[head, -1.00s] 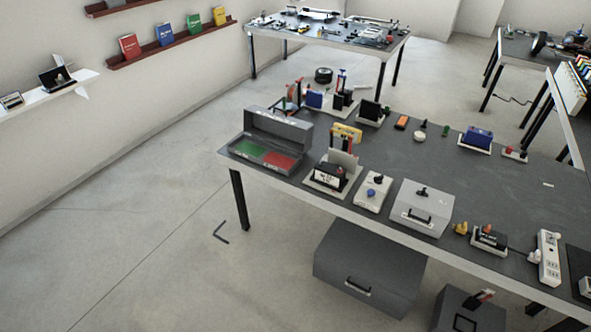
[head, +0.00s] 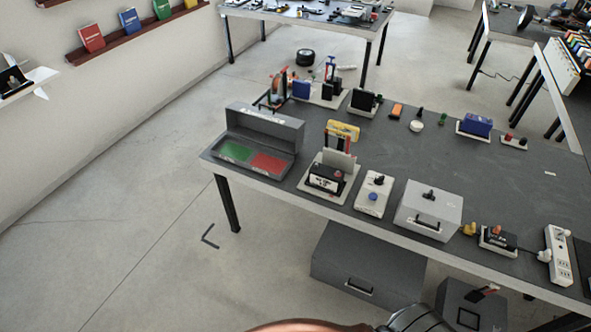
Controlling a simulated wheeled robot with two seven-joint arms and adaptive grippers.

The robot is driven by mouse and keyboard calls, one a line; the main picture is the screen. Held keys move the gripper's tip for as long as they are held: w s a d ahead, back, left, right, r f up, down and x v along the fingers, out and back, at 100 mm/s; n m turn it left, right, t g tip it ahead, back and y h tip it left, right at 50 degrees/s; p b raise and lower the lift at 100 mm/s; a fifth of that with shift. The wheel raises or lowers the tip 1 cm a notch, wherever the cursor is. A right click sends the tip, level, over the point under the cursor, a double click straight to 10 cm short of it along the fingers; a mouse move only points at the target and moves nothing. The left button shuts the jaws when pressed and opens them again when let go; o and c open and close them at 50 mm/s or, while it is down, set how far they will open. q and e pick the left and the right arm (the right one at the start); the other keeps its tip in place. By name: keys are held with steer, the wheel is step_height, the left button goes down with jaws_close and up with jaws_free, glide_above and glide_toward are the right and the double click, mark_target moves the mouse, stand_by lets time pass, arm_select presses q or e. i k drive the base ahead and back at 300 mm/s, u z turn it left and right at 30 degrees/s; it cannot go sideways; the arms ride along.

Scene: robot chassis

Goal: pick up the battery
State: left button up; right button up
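A second black box with orange on top (head: 498,238) sits on a white base farther right. I cannot tell for sure which is the battery. Part of my arm, copper and dark grey, shows at the bottom edge, well below the bench top. No fingertips of either gripper are visible.
The workbench (head: 400,170) also bears an open grey case with green and red compartments (head: 300,139), a light grey box (head: 430,203), a white switch plate (head: 373,195) and a power strip (head: 560,258). Grey cabinets (head: 365,262) stand below. The bench's middle is mostly clear.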

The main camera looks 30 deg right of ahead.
mark_target(329, 179)
steer(key=z, duration=0.1)
steer(key=i, duration=0.7)
steer(key=z, duration=0.85)
steer(key=i, duration=0.45)
steer(key=z, duration=0.5)
